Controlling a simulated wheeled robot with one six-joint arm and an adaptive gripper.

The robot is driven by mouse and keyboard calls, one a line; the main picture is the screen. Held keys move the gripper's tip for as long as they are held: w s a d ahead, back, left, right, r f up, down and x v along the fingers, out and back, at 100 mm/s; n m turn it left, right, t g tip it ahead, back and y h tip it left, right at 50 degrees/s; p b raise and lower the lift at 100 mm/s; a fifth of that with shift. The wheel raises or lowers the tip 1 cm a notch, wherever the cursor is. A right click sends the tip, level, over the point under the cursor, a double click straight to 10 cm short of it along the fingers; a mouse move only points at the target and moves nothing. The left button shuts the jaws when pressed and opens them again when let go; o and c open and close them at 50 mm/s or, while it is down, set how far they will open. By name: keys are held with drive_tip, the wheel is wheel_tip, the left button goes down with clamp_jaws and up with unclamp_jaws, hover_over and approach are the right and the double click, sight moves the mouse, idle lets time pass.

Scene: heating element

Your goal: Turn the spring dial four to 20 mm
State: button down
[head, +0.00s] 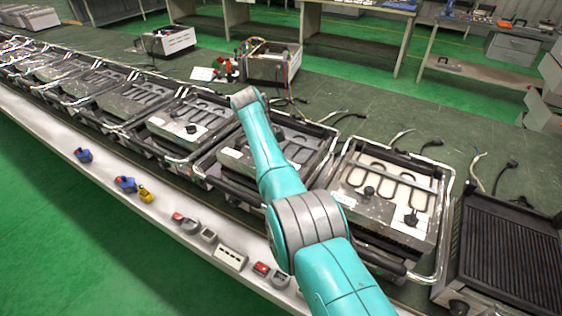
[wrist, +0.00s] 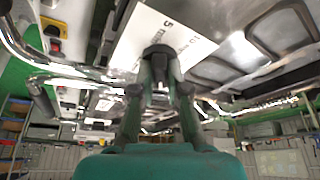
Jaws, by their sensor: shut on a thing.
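In the wrist view my gripper (wrist: 159,84) has its two dark fingers closed around a black dial (wrist: 158,50). The dial sits against a white label plate (wrist: 200,42) with printed figures, of which a 5 is readable. The rest of the print and the dial's pointer are too small or hidden to read. I cannot tell from the label whether this is dial four. In the head view my arm covers the gripper and the held dial.
A row of grill units with chrome rails (head: 440,215) runs along the bench. A ribbed black grill plate (head: 510,255) lies at far right. Red and grey switches (head: 262,268) line the front ledge. Loose cables (head: 478,165) lie behind.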

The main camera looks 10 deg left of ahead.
drive_tip(key=shift+m, duration=0.3)
idle(0.4)
drive_tip(key=c, duration=1.2)
unclamp_jaws()
drive_tip(key=shift+o, duration=0.2)
drive_tip(key=v, duration=0.6)
drive_tip(key=shift+a+r, duration=0.2)
drive_tip(key=shift+r, duration=0.15)
drive_tip(key=shift+a+r, duration=0.15)
drive_tip(key=shift+r, duration=0.2)
drive_tip(key=shift+s, duration=0.15)
